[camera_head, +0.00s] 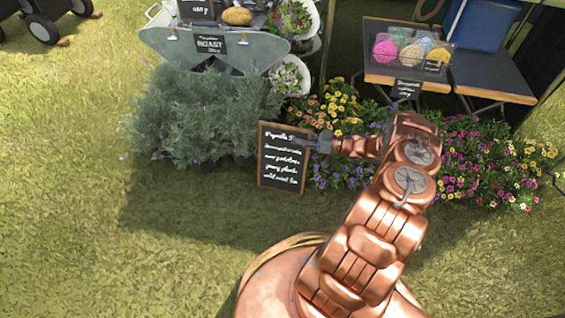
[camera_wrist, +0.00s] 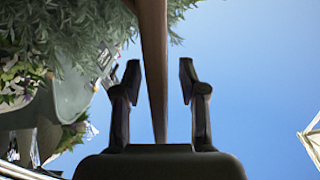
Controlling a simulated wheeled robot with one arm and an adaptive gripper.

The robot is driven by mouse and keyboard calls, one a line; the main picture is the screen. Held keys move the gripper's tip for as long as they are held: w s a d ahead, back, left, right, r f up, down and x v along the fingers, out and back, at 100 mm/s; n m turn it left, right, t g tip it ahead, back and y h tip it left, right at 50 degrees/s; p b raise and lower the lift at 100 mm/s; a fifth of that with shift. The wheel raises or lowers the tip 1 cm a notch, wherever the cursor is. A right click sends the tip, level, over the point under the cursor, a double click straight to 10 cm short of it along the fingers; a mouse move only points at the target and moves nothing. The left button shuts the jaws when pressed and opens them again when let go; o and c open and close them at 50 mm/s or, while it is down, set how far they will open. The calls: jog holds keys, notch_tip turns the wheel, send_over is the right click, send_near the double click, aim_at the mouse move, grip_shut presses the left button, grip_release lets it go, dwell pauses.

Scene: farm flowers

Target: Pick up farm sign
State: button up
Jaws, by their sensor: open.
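The farm sign (camera_head: 281,160) is a dark board with white handwriting and a thin wooden frame, standing upright on the grass in front of the plants. In the wrist view it shows edge-on as a narrow brown strip (camera_wrist: 154,60). My gripper (camera_head: 314,143) is at the sign's upper right edge in the head view. In the wrist view my gripper (camera_wrist: 160,75) is open, with one finger on each side of the strip. Gaps show between the strip and both fingers. The fingertips are small and hard to make out in the head view.
Bushy grey-green plants (camera_head: 195,120) stand behind and left of the sign. Colourful flowers (camera_head: 490,160) grow to the right, close to my arm. A stall counter (camera_head: 215,50) and a wooden table (camera_head: 490,82) stand behind. The grass (camera_head: 120,250) in front is open.

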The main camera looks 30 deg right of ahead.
jog(key=shift+x, duration=1)
grip_shut()
